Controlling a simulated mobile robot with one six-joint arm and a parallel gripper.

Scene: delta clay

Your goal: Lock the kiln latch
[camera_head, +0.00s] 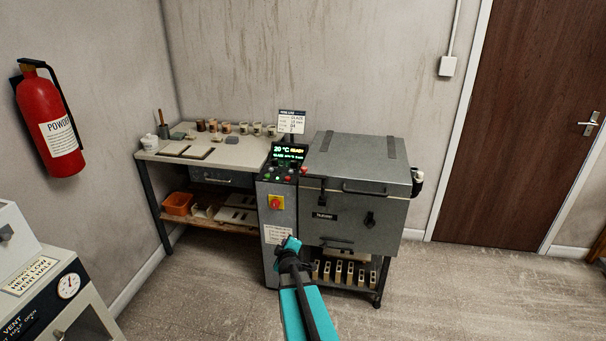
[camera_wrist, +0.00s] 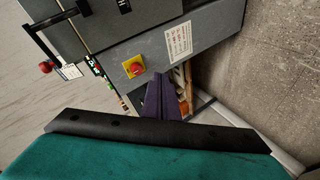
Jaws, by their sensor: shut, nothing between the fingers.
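The kiln (camera_head: 340,215) is a grey box with a lid and a black bar handle (camera_head: 365,188), on a stand right of the control cabinet. The lid looks closed. A black knob-like fitting (camera_head: 370,218) is on its front; I cannot tell if it is the latch. A red knob (camera_head: 304,170) is near the lid's left corner. In the wrist view, a red knob (camera_wrist: 46,66) with a white tag shows by a black bar. My gripper (camera_wrist: 160,97) is shut and empty, apart from the kiln in the picture. In the head view my gripper (camera_head: 290,243) appears before the cabinet.
The control cabinet (camera_head: 278,215) has a lit display and a red-yellow switch (camera_head: 276,202), also in the wrist view (camera_wrist: 134,66). A worktable (camera_head: 225,152) with small pots is left. A fire extinguisher (camera_head: 45,120) hangs on the wall. Floor (camera_head: 460,295) right of the kiln is clear.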

